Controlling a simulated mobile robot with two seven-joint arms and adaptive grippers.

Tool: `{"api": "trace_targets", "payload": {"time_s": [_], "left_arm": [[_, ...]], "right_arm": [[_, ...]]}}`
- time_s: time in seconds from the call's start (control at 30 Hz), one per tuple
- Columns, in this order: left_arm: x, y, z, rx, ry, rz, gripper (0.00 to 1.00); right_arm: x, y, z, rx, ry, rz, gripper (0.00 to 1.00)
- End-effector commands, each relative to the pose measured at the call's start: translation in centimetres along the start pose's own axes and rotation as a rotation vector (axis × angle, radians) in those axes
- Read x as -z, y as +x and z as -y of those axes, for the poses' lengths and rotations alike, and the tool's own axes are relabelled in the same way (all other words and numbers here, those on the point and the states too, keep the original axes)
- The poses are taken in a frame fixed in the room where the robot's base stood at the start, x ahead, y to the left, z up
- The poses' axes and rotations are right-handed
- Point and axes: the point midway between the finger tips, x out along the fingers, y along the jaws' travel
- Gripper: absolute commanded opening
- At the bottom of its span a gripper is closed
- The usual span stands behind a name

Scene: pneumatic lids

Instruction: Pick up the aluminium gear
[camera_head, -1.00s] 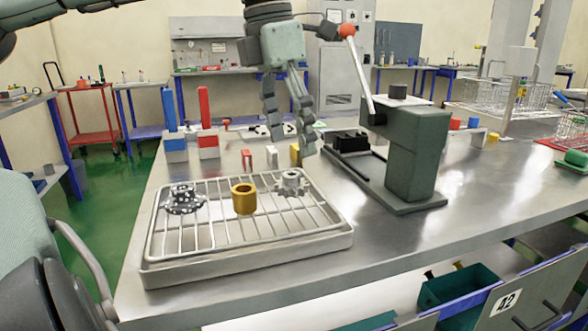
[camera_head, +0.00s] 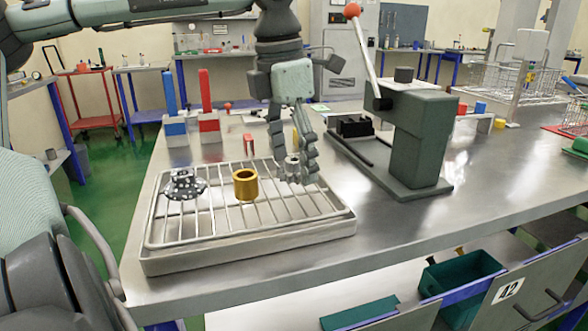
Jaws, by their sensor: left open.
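The aluminium gear (camera_head: 291,166) is a small grey toothed part with a hub, near the right side of a wire rack in a shallow metal tray (camera_head: 250,254). My left gripper (camera_head: 297,172) points down at the gear, with its fingers open around or just in front of it. The fingers partly hide the gear, and I cannot tell whether they touch it. A brass bushing (camera_head: 245,187) stands mid-rack. A dark speckled flanged part (camera_head: 183,184) sits on the left of the rack. My right gripper does not show.
A green arbor press (camera_head: 411,140) with a red-knobbed lever stands right of the tray. Blue (camera_head: 174,128) and red (camera_head: 207,122) posted blocks stand behind the tray. A wire basket (camera_head: 515,82) is at the back right. The front right of the bench (camera_head: 450,215) is clear.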

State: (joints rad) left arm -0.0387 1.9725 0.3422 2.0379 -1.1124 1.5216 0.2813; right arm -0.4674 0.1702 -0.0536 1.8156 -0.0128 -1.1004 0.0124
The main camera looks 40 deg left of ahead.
Motion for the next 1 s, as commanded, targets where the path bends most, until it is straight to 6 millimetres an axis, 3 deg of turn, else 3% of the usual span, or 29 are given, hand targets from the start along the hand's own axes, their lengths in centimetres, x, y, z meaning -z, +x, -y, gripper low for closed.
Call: {"api": "trace_targets", "payload": {"time_s": [0.07, 0.5, 0.83, 1.0], "left_arm": [[0.0, 0.0, 0.0, 0.000, 0.000, 0.000, 0.72], [0.0, -0.1, 0.0, 0.000, 0.000, 0.001, 0.18], [-0.1, -0.4, -0.1, -0.002, 0.000, 0.002, 0.17], [-0.3, -1.9, -0.1, -0.003, -0.001, 0.003, 0.17]], "right_arm": [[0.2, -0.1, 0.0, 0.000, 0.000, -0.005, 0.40], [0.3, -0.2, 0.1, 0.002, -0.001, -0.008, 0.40], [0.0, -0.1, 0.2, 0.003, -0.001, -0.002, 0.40], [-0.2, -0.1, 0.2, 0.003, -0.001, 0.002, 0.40]]}}
